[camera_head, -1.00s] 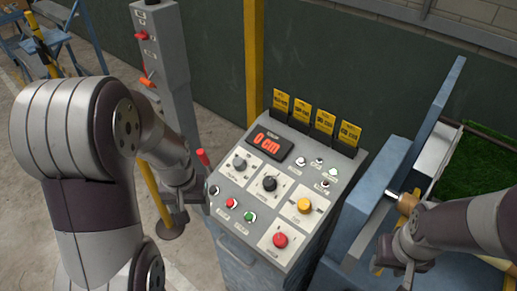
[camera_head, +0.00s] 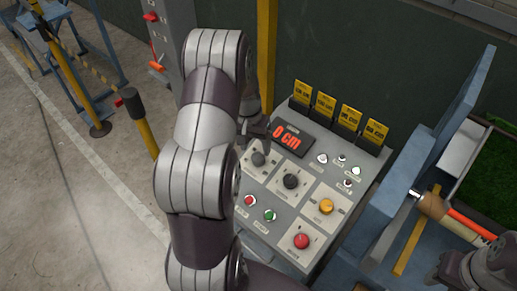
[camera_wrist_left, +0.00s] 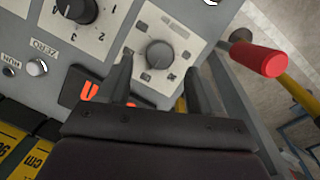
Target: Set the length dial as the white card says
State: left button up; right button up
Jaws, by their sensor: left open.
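The control panel (camera_head: 262,235) carries a grey dial (camera_head: 258,158), a black dial (camera_head: 291,181) and a yellow knob (camera_head: 326,206). Its display (camera_head: 291,137) reads 0 cm in red. In the left wrist view the grey dial (camera_wrist_left: 160,55) has small symbols around it and the black dial (camera_wrist_left: 82,10) has numbers. I cannot tell which is the length dial. My left gripper (camera_head: 258,135) is open above the grey dial; its fingers (camera_wrist_left: 158,76) point toward it, with nothing between them. My right gripper (camera_head: 438,280) is partly cut off at the lower right. I see no white card.
Yellow cards marked cm (camera_head: 338,112) stand along the panel's back edge. Red and green buttons and small switches share the panel. Blue machinery (camera_head: 420,165) with a wooden-ended roller is to the right.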

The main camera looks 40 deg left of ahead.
aim_at(257, 155)
pick_arm(q)
jog(key=f, duration=0.3)
jog(key=shift+w+f+p, duration=0.1)
jog(key=shift+w+p, duration=0.15)
jog(key=shift+p, duration=0.05)
jog(key=shift+d+f, duration=0.15)
jog(key=shift+f, duration=0.25)
jog(key=shift+s+d+f, duration=0.1)
jog(key=shift+s+d, duration=0.05)
jog(key=shift+s, duration=0.05)
jog(key=shift+w, duration=0.1)
jog(key=c, duration=1.1)
jog(key=shift+o, duration=0.2)
